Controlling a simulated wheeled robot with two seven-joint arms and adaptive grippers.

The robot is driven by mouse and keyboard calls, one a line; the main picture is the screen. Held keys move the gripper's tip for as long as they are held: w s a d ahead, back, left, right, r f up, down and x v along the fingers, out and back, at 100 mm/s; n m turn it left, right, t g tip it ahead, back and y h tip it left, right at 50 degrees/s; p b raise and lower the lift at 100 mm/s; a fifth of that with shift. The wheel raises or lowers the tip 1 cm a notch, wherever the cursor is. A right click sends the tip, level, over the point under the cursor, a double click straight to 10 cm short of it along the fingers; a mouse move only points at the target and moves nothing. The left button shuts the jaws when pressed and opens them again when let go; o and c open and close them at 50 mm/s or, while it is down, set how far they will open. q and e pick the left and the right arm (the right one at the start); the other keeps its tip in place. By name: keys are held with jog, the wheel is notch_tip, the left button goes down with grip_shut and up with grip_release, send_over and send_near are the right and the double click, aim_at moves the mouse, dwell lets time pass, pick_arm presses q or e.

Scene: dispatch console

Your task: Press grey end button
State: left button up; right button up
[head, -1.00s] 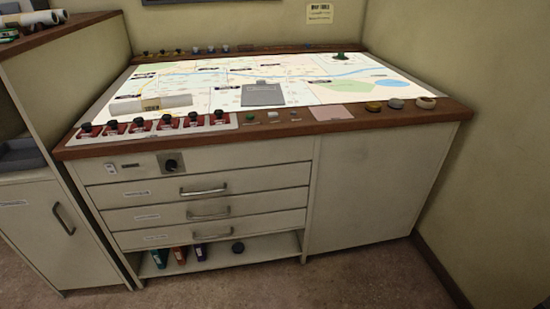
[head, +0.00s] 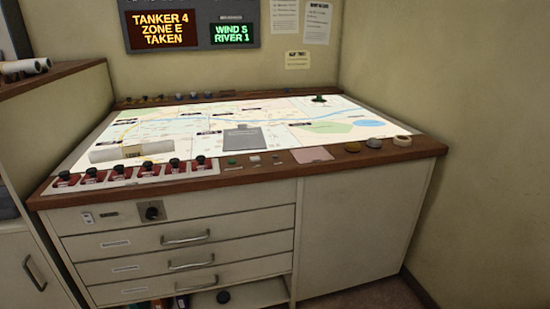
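On the wooden front rail of the map table there is a small green button (head: 232,162). Just right of it is a small pale grey button (head: 254,158), which looks like the grey end button; its label is too small to read. A further small dark part (head: 277,160) sits to its right. Neither of my grippers is in view, and nothing touches the buttons.
A row of black knobs on red plates (head: 120,172) lines the rail's left part. A pink pad (head: 311,154) and several round items lie to the right. A lit map (head: 300,115) covers the top.

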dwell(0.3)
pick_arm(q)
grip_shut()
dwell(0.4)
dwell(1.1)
